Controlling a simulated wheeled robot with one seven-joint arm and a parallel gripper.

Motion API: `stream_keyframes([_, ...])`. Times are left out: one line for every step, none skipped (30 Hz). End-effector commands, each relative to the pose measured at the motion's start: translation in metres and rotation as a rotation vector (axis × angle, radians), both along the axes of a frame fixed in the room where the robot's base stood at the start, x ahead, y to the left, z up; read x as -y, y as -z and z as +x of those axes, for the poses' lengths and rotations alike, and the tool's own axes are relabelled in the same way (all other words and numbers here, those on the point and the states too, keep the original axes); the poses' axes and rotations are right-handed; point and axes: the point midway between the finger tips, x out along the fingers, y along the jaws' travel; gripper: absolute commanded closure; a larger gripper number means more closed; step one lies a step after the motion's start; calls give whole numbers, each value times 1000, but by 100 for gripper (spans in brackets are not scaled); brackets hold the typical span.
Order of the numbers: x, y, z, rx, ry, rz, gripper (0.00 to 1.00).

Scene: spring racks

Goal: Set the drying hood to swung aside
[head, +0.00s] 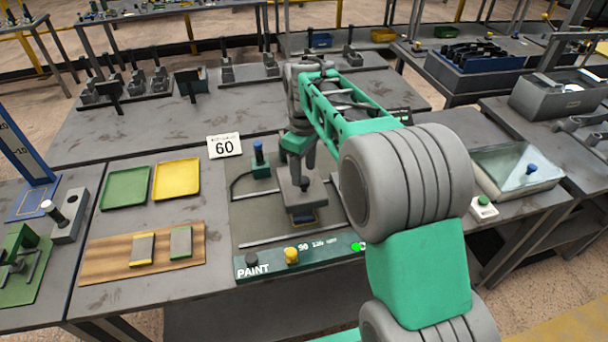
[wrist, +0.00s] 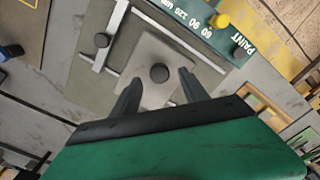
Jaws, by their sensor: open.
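A square grey plate with a round black knob, which looks like the drying hood (head: 300,199), sits over the mat of the paint station. It also shows in the wrist view (wrist: 150,93), its knob (wrist: 159,73) in the middle. A yellow-edged piece (head: 307,218) shows partly under its front edge. My gripper (head: 303,167) points down just above the plate, fingers open. In the wrist view the fingertips (wrist: 157,80) stand either side of the knob, and nothing is gripped. Whether they touch the knob I cannot tell.
The green PAINT panel (head: 265,264) with a yellow knob (head: 291,256) runs along the front. A blue-topped post (head: 258,153) stands behind left. Green (head: 126,187) and yellow (head: 176,179) trays lie left. A clear cover (head: 515,168) with a blue knob sits right.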

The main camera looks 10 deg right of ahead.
Motion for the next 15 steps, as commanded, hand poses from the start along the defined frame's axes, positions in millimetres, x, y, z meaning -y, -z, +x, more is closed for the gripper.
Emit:
stream_keyframes([0, 8, -1, -3, 1, 0, 48])
stream_keyframes([0, 12, -1, -1, 1, 0, 48])
stream_keyframes([0, 18, -1, -1, 2, 0, 48])
stream_keyframes([0, 22, 0, 0, 2, 0, 48])
stream_keyframes([1, 25, 0, 0, 2, 0, 48])
stream_keyframes([1, 27, 0, 0, 2, 0, 48])
stream_keyframes([1, 29, 0, 1, 2, 0, 48])
stream_keyframes([1, 30, 0, 1, 3, 0, 48])
stream_keyframes([1, 31, 0, 3, 3, 0, 48])
stream_keyframes([1, 31, 0, 3, 3, 0, 48])
stream_keyframes([1, 31, 0, 3, 3, 0, 48])
stream_keyframes([1, 31, 0, 3, 3, 0, 48])
stream_keyframes([1, 31, 0, 3, 3, 0, 48])
stream_keyframes([1, 31, 0, 3, 3, 0, 48])
stream_keyframes([1, 31, 0, 3, 3, 0, 51])
